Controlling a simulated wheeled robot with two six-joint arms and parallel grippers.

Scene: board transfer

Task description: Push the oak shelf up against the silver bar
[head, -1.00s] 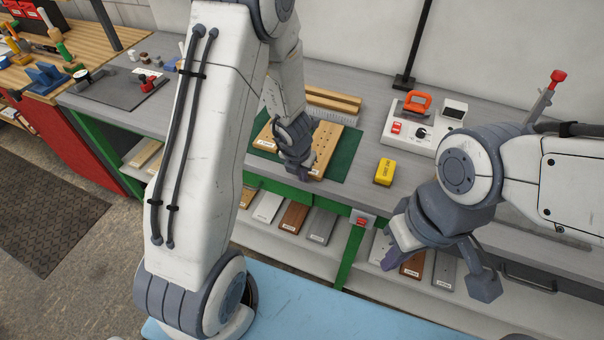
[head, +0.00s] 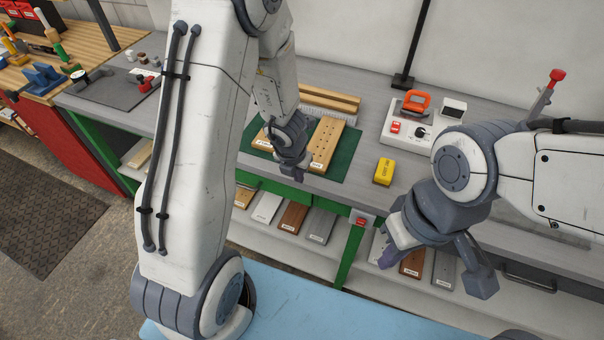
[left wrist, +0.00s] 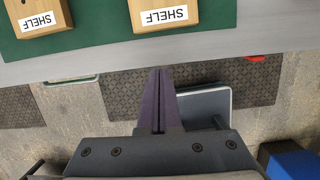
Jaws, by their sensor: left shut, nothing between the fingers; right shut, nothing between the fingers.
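Two light-brown wooden boards lie on a green mat (head: 346,172); both bear SHELF labels in the left wrist view, where their near ends show as a left board (left wrist: 41,21) and a right board (left wrist: 160,20). In the head view the right board (head: 328,138) has rows of holes, and the left board (head: 262,140) is partly hidden by my arm. I cannot tell which is oak. A silver ruled bar (head: 325,115) lies behind the boards. My left gripper (head: 297,176) is shut and empty, at the boards' near ends. My right gripper (head: 386,258) is shut and empty, in front of the bench.
A yellow block (head: 384,172) sits right of the mat. A white control box (head: 420,132) with an orange handle stands behind it. A wooden strip (head: 332,99) lies behind the silver bar. Several boards lie on the shelf below the bench.

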